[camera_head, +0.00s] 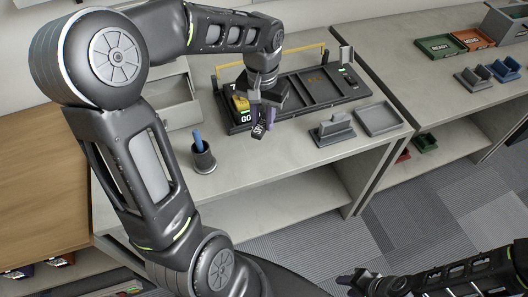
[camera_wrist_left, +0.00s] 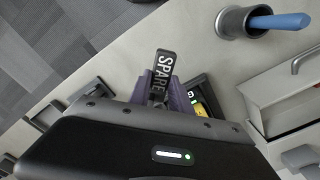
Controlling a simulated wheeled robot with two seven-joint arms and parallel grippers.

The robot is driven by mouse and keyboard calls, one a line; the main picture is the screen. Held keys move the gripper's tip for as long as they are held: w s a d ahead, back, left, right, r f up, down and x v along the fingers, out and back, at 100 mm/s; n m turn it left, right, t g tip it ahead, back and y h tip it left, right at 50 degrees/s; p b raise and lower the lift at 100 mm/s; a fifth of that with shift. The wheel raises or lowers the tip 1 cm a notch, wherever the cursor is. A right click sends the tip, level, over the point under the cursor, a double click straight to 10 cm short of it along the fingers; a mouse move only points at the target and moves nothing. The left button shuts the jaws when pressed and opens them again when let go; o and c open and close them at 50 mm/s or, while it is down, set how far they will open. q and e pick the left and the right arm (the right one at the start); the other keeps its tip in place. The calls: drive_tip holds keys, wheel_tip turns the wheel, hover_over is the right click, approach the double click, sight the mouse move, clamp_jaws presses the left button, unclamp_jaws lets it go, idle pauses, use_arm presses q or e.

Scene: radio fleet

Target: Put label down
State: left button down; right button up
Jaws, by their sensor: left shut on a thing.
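My left gripper (camera_head: 262,112) is shut on a dark label with white lettering (camera_head: 258,129). In the left wrist view the label (camera_wrist_left: 164,66) reads SPARE and sticks up from between the purple-grey fingers (camera_wrist_left: 160,88). The gripper is over the front left part of a dark rack tray (camera_head: 292,96), beside a yellow item (camera_head: 241,103) and a GO marking. I cannot tell whether the label touches the tray. My right gripper (camera_head: 356,280) is at the bottom right of the head view, away from the bench; its jaw opening is unclear.
A dark cup (camera_head: 203,160) with a blue stick stands left of the tray on the grey bench. A grey holder (camera_head: 332,131) and a shallow grey tray (camera_head: 379,120) are to the right. Green and orange trays (camera_head: 441,46) sit on the far bench. Bare bench lies in front.

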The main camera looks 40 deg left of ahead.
use_arm(q)
hover_over(263, 150)
drive_tip(key=shift+f, duration=3.1)
drive_tip(key=shift+f+p, duration=0.4)
drive_tip(key=shift+f, duration=1.5)
drive_tip(key=shift+f, duration=0.1)
drive_tip(key=shift+f, duration=0.15)
drive_tip(key=c, duration=1.2)
unclamp_jaws()
wheel_tip(263, 150, up, 13)
drive_tip(key=shift+f, duration=0.2)
